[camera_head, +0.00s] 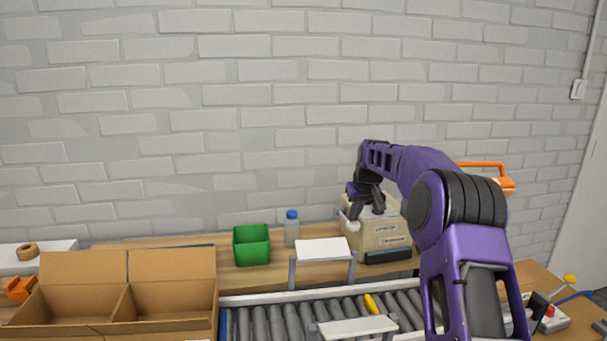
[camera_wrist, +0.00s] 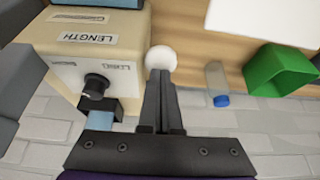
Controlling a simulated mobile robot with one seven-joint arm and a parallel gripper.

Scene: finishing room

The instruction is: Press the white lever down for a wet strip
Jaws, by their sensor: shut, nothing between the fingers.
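The beige dispenser (camera_head: 378,236) stands on the wooden bench against the wall. It also fills the upper left of the wrist view (camera_wrist: 110,55), with a LENGTH label and a black knob (camera_wrist: 95,85) on its side. The white lever's round end (camera_wrist: 160,58) shows just beyond my fingertips in the wrist view. My gripper (camera_wrist: 160,76) is shut and empty, its tips at the white ball; I cannot tell whether they touch it. In the head view my gripper (camera_head: 355,213) is at the dispenser's left side. The lever's shaft is hidden, and no wet strip is visible.
A green bin (camera_head: 251,247) and a blue-capped bottle (camera_head: 291,232) stand left of the dispenser. A roller conveyor (camera_head: 290,318) with a yellow object (camera_head: 370,304) runs in front. An open cardboard box (camera_head: 170,305) is at left.

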